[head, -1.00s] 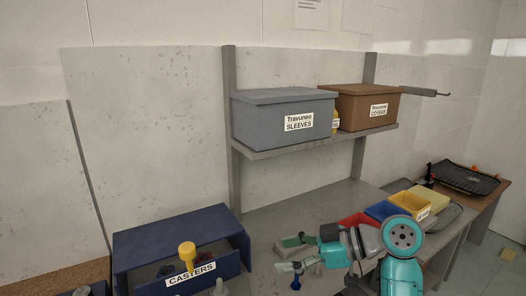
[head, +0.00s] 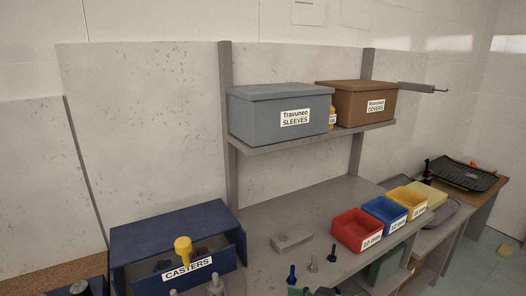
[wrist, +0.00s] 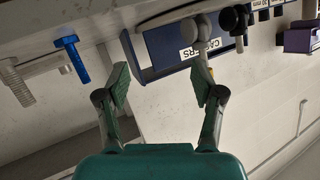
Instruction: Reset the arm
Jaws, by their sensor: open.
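My gripper (wrist: 162,84) is open and empty in the wrist view, its two green-padded fingers spread wide. Past the fingertips in that view is the blue CASTERS bin (wrist: 170,48). A blue bolt (wrist: 72,60) and a grey bolt (wrist: 16,82) show to the left of the fingers, apart from them. In the head view the arm is mostly out of frame; a small green and dark piece at the bottom edge may be part of it.
The bench holds red (head: 357,231), blue (head: 385,211) and yellow (head: 407,201) bins, a grey block (head: 292,238) and standing bolts (head: 313,264). The CASTERS bin (head: 180,243) is at the left. A shelf carries grey (head: 278,115) and brown (head: 356,101) boxes.

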